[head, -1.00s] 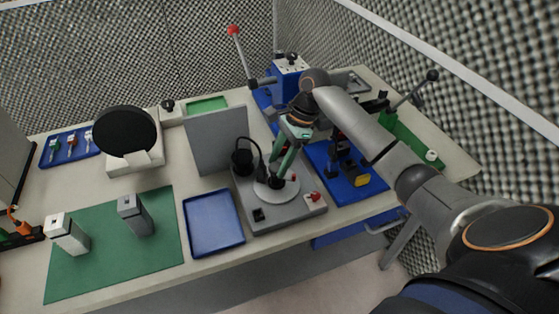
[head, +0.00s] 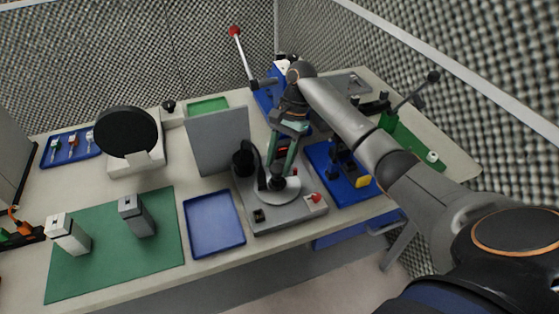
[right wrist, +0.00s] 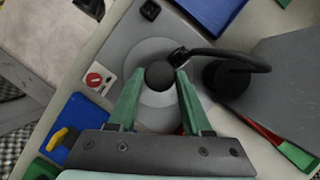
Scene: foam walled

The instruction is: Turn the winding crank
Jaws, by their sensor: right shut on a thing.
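The winding unit is a grey base (head: 290,213) with a pale round disc (head: 289,194) and black upright parts. A round black knob (right wrist: 160,75) sits over the disc in the right wrist view. My right gripper (right wrist: 159,74) has its two green fingers closed around the knob's sides. In the head view my right gripper (head: 281,176) reaches down to the disc from above, and the fingers partly hide the crank. A curved black arm (right wrist: 220,57) runs from near the knob to a dark cylinder (right wrist: 223,78). My left gripper is not in view.
A grey upright panel (head: 217,142) stands behind the base. A blue tray (head: 213,223) lies left of it, and a blue fixture (head: 350,190) stands close on the right. A red switch (head: 316,197) is on the base. The green mat (head: 110,265) holds two grey blocks.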

